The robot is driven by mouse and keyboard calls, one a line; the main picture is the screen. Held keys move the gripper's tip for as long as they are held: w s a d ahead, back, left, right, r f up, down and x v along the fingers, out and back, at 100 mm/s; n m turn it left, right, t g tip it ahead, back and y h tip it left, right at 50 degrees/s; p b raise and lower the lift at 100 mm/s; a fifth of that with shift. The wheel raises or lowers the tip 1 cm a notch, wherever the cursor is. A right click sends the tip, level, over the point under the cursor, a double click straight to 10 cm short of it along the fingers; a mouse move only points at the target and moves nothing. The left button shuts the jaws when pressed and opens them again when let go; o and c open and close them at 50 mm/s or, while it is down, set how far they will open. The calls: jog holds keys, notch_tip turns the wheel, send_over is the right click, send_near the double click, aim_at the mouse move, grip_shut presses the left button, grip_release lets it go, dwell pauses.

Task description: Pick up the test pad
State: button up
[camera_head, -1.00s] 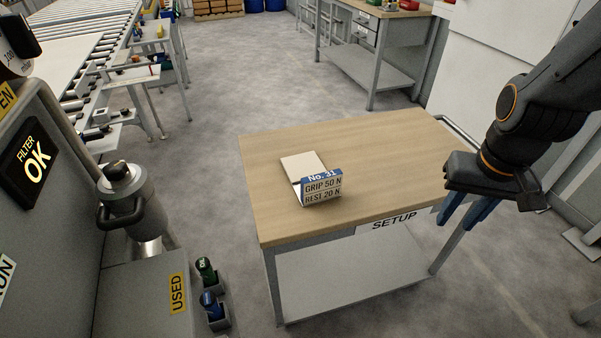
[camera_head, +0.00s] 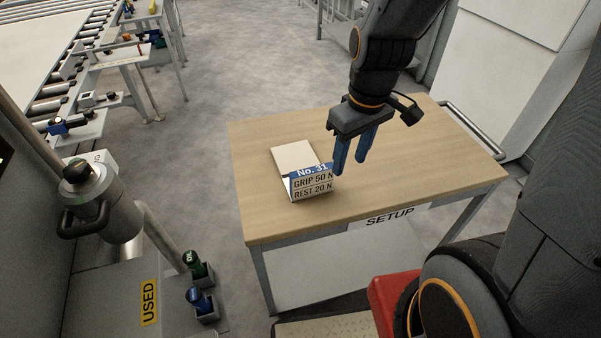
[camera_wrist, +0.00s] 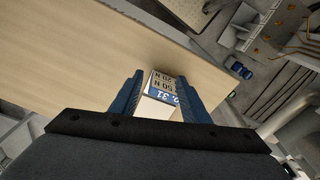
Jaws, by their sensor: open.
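A flat cream pad (camera_head: 291,158), which looks like the test pad, lies on the wooden setup table (camera_head: 400,185). A blue and grey card (camera_head: 312,183) reading "No. 31, GRIP 50 N, REST 20 N" stands at its near edge. My gripper (camera_head: 350,168) hangs just right of the card with its blue fingers pointing down, apart and empty. In the wrist view the card (camera_wrist: 160,90) and part of the pad (camera_wrist: 154,108) show between the two fingers, farther off. The rest of the pad is hidden there by the gripper body.
A grey machine with a metal canister (camera_head: 100,200) stands at the left. Green and blue bottles (camera_head: 199,298) sit in holders by the "USED" label. A roller conveyor (camera_head: 60,90) is at the back left. The table is bare around the pad and card.

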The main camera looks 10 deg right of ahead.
aim_at(310, 170)
jog(key=w+a+f+n, duration=0.1)
jog(key=a+n, duration=0.1)
jog(key=n, duration=0.2)
jog(key=w+a+f+n, duration=0.2)
jog(key=n, duration=0.2)
jog(key=w+a+f+n+g+b, duration=0.1)
jog(key=w+a+f+n, duration=0.1)
jog(key=n, duration=0.2)
jog(key=shift+w+a+n+y, duration=0.1)
jog(key=shift+a+n+y, duration=0.2)
jog(key=shift+y, duration=0.1)
jog(key=shift+w+a+f+n, duration=0.15)
jog(key=shift+a+f+n, duration=0.3)
jog(key=shift+n, duration=0.65)
jog(key=shift+a+f, duration=0.1)
jog(key=shift+f, duration=1.15)
jog(key=f+p, duration=0.2)
jog(key=f, duration=0.2)
jog(key=shift+d, duration=0.2)
jog(key=shift+a+f, duration=0.1)
jog(key=shift+f, duration=0.55)
grip_shut()
